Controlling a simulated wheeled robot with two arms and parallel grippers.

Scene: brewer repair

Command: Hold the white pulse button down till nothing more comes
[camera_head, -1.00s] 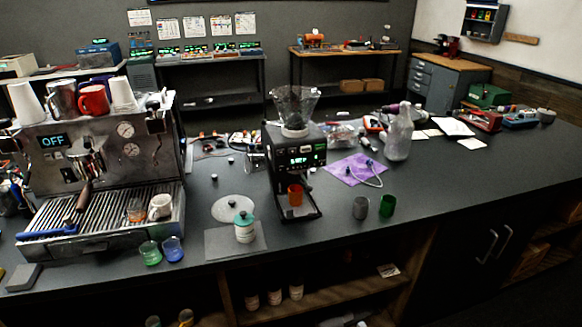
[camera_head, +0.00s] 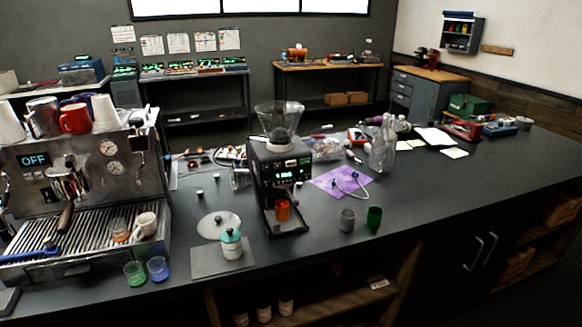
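The black coffee grinder (camera_head: 280,180) stands upright on the dark counter, with a clear hopper (camera_head: 279,122) on top. Its front panel has a small lit green display (camera_head: 287,176). The white pulse button is too small to make out for certain on that panel. An orange cup (camera_head: 283,210) sits under the grinder's spout; its contents cannot be seen. Neither of my grippers is in view.
An espresso machine (camera_head: 85,185) reading OFF stands at left. A teal-lidded jar (camera_head: 231,244) on a grey mat, a grey cup (camera_head: 347,220) and a green cup (camera_head: 374,218) flank the grinder. A glass bottle (camera_head: 383,148) stands behind right.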

